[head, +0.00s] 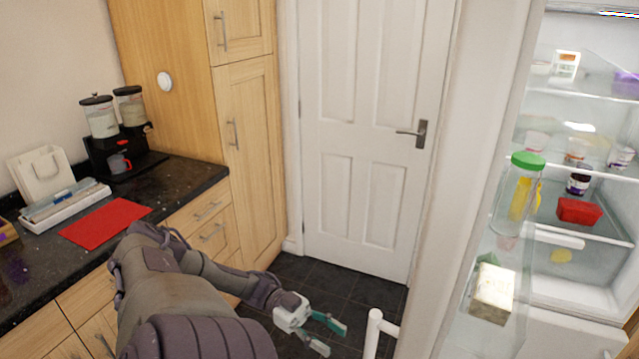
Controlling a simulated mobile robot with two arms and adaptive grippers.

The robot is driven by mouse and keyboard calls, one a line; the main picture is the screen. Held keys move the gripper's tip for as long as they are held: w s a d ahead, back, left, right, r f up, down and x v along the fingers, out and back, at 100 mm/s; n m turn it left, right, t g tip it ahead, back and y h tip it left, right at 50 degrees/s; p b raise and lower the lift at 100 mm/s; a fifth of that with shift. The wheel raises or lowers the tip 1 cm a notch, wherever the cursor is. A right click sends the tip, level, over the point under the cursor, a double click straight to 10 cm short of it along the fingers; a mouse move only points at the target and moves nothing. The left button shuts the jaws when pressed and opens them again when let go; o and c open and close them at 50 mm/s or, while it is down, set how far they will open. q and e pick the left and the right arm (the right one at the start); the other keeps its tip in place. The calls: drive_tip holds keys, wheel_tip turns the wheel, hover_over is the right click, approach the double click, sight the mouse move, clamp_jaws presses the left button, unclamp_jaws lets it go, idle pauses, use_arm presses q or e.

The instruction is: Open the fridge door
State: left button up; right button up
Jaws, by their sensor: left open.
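The fridge door (493,120) stands open on the right, its white outer face turned toward the room door. Its inner shelves hold a jar with a green lid (522,190) and a pale block-shaped pack (492,290). The white door handle (374,332) shows at the bottom, partly cut off by the frame. The lit fridge interior (590,225) is visible at the far right. My left gripper (328,336) is open and empty, with teal fingertips, just left of the handle and apart from it in the picture. My right gripper is not in view.
A tall wooden cabinet (250,150) and a closed white room door (370,100) stand behind. Dark tiled floor (340,285) is clear between.

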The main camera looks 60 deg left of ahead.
use_arm(q)
drive_tip(key=shift+v, duration=1.35)
